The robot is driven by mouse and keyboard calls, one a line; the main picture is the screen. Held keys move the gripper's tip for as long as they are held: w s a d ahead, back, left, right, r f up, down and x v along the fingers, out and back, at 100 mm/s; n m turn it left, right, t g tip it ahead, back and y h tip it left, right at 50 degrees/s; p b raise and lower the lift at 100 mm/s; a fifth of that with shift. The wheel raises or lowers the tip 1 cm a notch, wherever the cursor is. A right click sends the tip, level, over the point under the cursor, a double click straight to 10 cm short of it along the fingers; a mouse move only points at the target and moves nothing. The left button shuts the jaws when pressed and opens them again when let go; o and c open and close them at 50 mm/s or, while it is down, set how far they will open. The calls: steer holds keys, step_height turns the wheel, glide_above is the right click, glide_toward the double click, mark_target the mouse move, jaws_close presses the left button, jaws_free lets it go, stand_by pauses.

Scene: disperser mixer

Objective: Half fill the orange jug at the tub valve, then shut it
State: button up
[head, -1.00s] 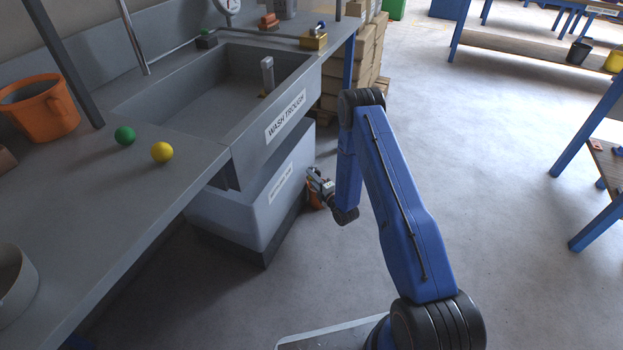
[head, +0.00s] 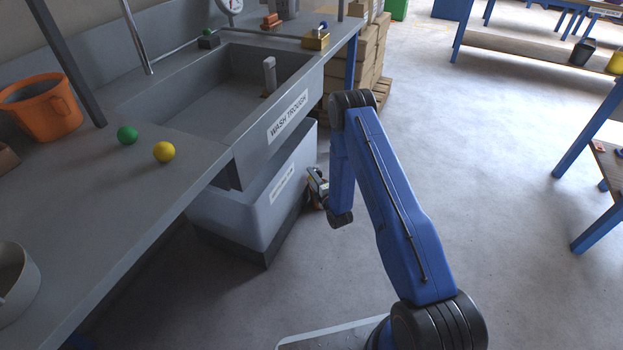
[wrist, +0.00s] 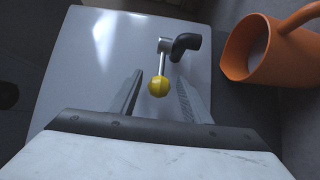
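The grey tub (head: 235,215) stands under the wash trough and fills the middle of the wrist view (wrist: 80,75). Its valve has a metal lever with a yellow knob (wrist: 158,86) and a black bent spout (wrist: 186,44). My gripper (wrist: 160,85) is open, with one finger on each side of the knob; I cannot tell whether either touches it. The orange jug (wrist: 290,58) is at the right in the wrist view, its mouth towards the spout. Its fill level cannot be made out. In the head view my gripper (head: 317,188) is beside the tub's right side, partly hidden by my arm.
The wash trough (head: 225,100) overhangs the tub. The bench (head: 110,190) holds an orange bucket-like vessel (head: 45,112), a green ball (head: 127,134) and a yellow ball (head: 164,152). Stacked boxes (head: 362,65) stand behind my arm. The floor to the right is open.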

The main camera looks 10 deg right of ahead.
steer(key=v, duration=1.7)
steer(key=shift+s, duration=0.25)
steer(key=shift+c, duration=0.5)
